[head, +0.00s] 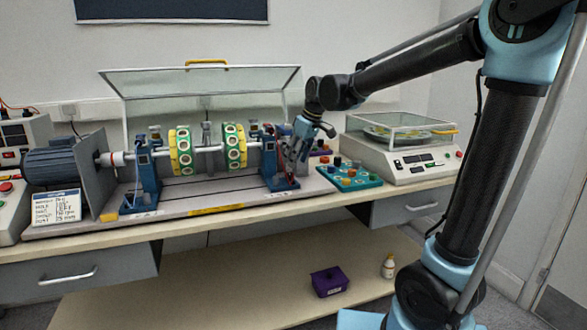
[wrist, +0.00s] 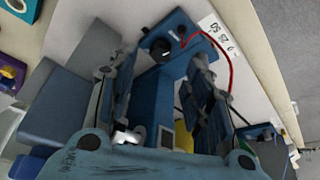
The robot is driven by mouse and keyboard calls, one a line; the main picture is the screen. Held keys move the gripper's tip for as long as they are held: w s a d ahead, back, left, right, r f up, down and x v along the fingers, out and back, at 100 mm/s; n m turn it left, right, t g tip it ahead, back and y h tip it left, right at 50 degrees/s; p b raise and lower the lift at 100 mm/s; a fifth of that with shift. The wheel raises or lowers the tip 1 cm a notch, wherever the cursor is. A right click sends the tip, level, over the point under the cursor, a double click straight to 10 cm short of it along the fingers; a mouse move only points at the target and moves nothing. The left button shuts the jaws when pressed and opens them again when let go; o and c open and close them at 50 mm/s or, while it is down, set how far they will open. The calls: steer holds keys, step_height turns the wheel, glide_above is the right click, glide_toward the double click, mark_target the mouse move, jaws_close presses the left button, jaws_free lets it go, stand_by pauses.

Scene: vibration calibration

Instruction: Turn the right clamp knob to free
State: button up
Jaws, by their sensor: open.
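The right pedestal (head: 269,165) is a blue upright at the right end of the rotor shaft. In the wrist view its blue body (wrist: 185,40) lies between and beyond my fingers, with a dark round knob-like part (wrist: 160,48) on it and a red wire alongside. I cannot tell for sure whether this is the right clamp knob or how it is set. My gripper (head: 292,155) is at the pedestal's right side, pointing down, and hides part of it. In the wrist view my gripper (wrist: 163,65) is open, its fingers on either side of the knob-like part, with no clear contact.
The raised clear cover (head: 200,85) stands behind the rotor with its green-and-yellow discs (head: 235,147). A teal tray (head: 350,178) with small knobs sits right of the pedestal. A white balance (head: 400,150) stands further right. The left pedestal (head: 147,175) is at the shaft's other end.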

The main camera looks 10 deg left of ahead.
steer(key=v, duration=0.5)
steer(key=shift+d+r, duration=0.15)
steer(key=shift+r, duration=0.2)
steer(key=s+d+f+m+h, duration=0.1)
steer(key=s+d+f+m, duration=0.1)
steer(key=d, duration=0.5)
steer(key=s+d+f+m, duration=0.1)
steer(key=d+f, duration=0.1)
steer(key=d, duration=0.4)
steer(key=s+d+f+m+h, duration=0.1)
steer(key=s+d+f+m, duration=0.3)
steer(key=s+d+f, duration=0.5)
steer(key=s+d+f+m+h, duration=0.2)
steer(key=s+d+f+m, duration=0.3)
steer(key=s+d+f, duration=0.5)
steer(key=d, duration=0.4)
steer(key=shift+f+m, duration=0.25)
steer(key=shift+m, duration=0.05)
steer(key=shift+d, duration=0.1)
